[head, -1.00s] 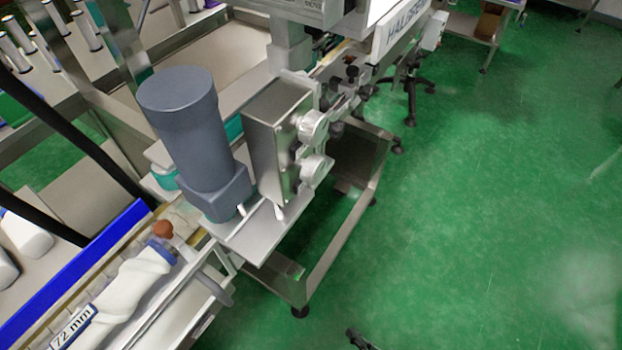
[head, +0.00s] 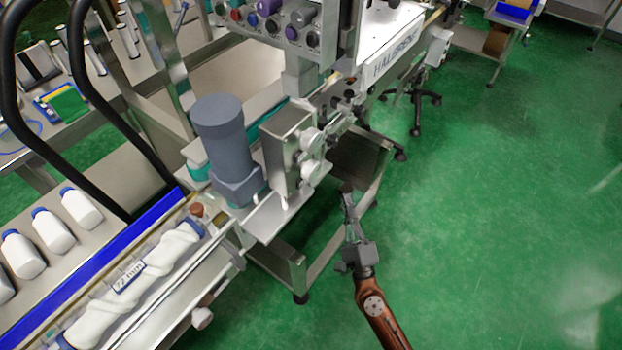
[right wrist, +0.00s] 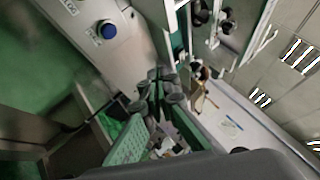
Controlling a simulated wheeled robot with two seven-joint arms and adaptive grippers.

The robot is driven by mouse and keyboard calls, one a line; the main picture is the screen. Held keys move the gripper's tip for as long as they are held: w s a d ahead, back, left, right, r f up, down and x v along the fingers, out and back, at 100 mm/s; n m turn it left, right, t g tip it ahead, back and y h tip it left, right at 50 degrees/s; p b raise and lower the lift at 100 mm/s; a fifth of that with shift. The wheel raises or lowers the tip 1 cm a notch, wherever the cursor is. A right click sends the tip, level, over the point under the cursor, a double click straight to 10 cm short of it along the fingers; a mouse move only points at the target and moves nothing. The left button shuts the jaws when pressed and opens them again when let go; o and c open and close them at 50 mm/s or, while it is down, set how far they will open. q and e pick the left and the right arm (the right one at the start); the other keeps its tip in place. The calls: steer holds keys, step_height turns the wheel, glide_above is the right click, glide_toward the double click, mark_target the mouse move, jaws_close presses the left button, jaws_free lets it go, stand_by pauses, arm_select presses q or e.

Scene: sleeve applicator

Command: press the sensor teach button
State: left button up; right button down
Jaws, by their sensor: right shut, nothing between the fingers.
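My right gripper (head: 347,198) is shut and empty. It is above the green floor, just right of the machine's lower steel frame, with its fingers pointing up in the head view. A control panel (head: 272,22) with several coloured buttons and knobs is at the top of the head view, well above and left of the gripper. In the right wrist view a round blue button (right wrist: 107,30) sits on a pale grey panel at upper left. I cannot tell which control is the sensor teach button. My left gripper is not in view.
A grey motor (head: 222,145) and a steel box with round knobs (head: 288,148) stand over the conveyor. A white housing (head: 392,58) is behind them. White bottles (head: 52,230) stand at left beside a blue rail (head: 95,270). Open green floor (head: 510,210) lies to the right.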

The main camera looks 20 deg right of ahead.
steer(key=shift+f, duration=0.1)
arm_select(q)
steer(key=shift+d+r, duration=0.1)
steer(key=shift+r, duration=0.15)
arm_select(e)
steer(key=w+a, duration=0.5)
steer(key=w, duration=0.2)
steer(key=shift+a, duration=0.25)
stand_by(0.7)
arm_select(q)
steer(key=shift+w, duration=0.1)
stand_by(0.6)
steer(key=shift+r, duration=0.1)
arm_select(e)
steer(key=shift+w+a, duration=0.25)
steer(key=shift+w, duration=0.05)
